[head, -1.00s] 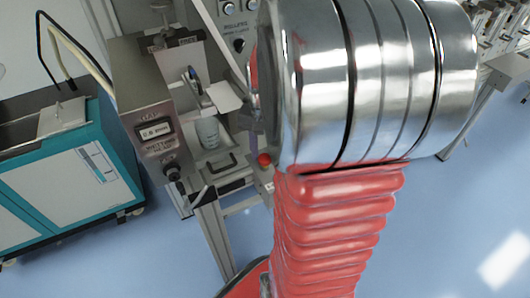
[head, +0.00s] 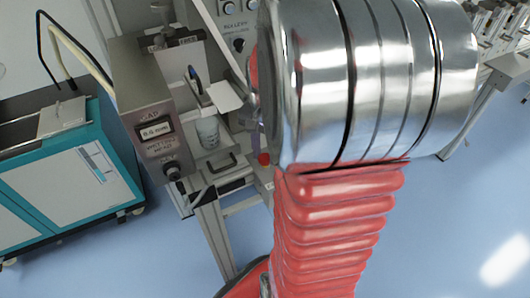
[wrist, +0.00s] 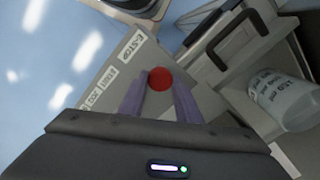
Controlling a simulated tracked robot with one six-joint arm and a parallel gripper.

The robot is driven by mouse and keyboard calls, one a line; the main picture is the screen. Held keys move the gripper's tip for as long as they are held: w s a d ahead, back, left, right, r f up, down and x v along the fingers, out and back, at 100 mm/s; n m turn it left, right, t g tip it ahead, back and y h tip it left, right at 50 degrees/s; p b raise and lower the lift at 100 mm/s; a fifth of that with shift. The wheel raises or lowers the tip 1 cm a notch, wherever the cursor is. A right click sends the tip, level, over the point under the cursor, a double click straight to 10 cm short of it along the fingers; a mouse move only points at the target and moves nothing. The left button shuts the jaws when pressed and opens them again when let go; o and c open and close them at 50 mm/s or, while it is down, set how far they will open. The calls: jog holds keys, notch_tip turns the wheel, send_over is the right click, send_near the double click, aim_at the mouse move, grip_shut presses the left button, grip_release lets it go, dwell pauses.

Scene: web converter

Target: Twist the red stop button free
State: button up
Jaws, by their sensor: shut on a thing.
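The red stop button (wrist: 160,78) is a round red knob on a grey box labelled E-STOP (wrist: 127,72). In the wrist view my gripper (wrist: 159,84) has its two purple fingers on either side of the button, shut on it. In the head view the button (head: 264,158) shows just below my gripper's purple finger (head: 257,141). My silver wrist and red arm hide most of the box and the other finger there.
A cup with a printed label (wrist: 286,103) and a dark handle (wrist: 233,38) are close to the right of the button. A grey gap display box (head: 155,132) and a teal cabinet (head: 105,160) stand to the left. Blue floor is open below.

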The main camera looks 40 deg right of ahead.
aim_at(265, 157)
jog(key=m, duration=0.4)
jog(key=shift+m, duration=0.4)
jog(key=o, duration=1.1)
jog(key=shift+r, duration=0.15)
notch_tip(265, 157, up, 14)
jog(key=shift+f, duration=0.25)
